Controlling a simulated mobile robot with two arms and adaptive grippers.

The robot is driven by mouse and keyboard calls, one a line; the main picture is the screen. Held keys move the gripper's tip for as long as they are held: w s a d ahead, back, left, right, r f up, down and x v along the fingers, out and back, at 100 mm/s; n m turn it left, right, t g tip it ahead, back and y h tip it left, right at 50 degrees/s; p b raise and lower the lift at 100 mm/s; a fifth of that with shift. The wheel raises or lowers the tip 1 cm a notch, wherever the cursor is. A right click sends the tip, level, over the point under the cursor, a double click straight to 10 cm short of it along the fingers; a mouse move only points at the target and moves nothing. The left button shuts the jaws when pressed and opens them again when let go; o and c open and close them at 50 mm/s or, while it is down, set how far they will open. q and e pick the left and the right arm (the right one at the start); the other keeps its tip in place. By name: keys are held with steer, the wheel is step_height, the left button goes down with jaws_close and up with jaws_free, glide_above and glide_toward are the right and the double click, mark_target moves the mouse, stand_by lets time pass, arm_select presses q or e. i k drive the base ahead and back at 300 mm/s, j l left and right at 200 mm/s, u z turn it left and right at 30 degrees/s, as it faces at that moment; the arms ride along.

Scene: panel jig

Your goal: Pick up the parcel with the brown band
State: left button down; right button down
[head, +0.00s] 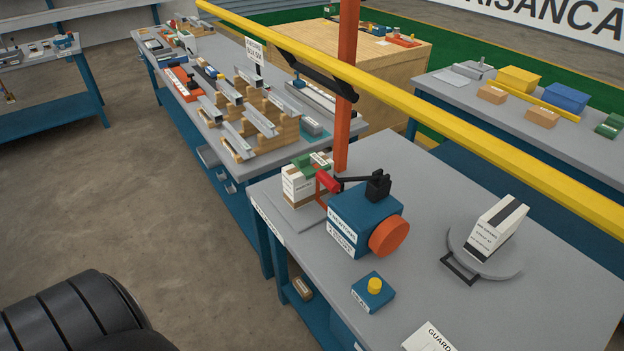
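A white parcel (297,188) with printed text stands on a flat grey plate at the left end of the near bench. Brown shows at its lower edge and a green piece lies on its top; the red lever end partly hides its right side. A second white parcel (484,232) with a dark, nearly black band stands tilted in the picture on a round grey plate (515,268) with a black handle at the right.
A blue machine (352,222) with an orange wheel and black lever stands beside the first parcel. A blue box with a yellow button (375,285) sits in front. An orange post (346,80) and a yellow rail (430,105) cross above the bench.

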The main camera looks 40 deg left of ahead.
mark_target(298, 192)
steer(key=k+j, duration=0.1)
steer(key=j, duration=0.75)
steer(key=k+j+u, duration=0.1)
steer(key=j, duration=0.8)
